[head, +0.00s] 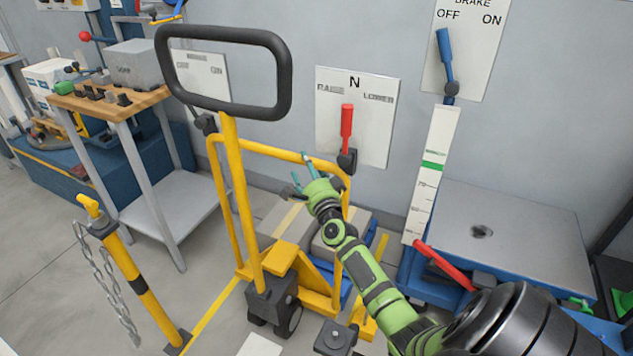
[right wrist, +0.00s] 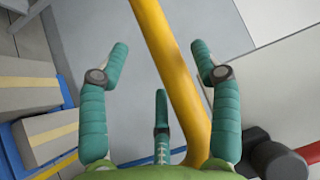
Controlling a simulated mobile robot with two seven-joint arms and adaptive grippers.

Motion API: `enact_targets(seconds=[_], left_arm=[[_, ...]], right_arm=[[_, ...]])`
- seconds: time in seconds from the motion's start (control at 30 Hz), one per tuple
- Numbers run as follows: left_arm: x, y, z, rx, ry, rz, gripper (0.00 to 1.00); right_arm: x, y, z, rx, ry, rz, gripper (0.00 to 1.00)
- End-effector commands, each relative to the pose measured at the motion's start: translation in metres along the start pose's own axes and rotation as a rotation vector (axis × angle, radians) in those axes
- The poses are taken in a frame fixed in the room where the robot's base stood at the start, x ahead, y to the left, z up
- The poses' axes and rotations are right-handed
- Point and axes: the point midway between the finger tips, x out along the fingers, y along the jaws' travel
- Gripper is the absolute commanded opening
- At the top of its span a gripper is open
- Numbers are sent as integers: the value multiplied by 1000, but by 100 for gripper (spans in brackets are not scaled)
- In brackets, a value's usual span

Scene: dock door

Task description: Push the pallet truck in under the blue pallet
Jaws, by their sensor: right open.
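The yellow pallet truck (head: 283,262) stands in the middle of the head view, with a black loop handle (head: 272,103) on an upright yellow tiller and a yellow hoop frame (head: 258,149) behind it. Beyond the frame, boxes with yellow stripes (head: 285,216) sit over the blue pallet (head: 345,294), mostly hidden. Boxes and a blue edge (right wrist: 14,150) also show in the right wrist view. My right gripper (head: 306,177) is open at the frame's top bar. In the wrist view, the yellow bar (right wrist: 175,70) runs between its spread fingers. My left gripper is out of view.
A yellow-black post (head: 135,279) with a chain stands at the left front. A wooden-topped bench (head: 110,97) is behind it. On the right are a red lever (head: 347,122), a metal-topped blue platform (head: 510,225) and a blue lever (head: 445,55). Bare floor lies at the lower left.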

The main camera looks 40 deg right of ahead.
Motion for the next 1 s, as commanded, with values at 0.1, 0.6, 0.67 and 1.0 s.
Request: enact_targets(seconds=[0.1,0.6,0.67,1.0], left_arm=[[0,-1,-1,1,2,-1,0],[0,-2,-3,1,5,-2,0],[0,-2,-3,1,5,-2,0],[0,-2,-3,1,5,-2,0]], right_arm=[[-28,2,1,3,0,2,64],[-91,0,-1,0,2,-1,64],[-92,-1,-1,0,2,-1,64],[-91,0,-1,1,2,-1,64]])
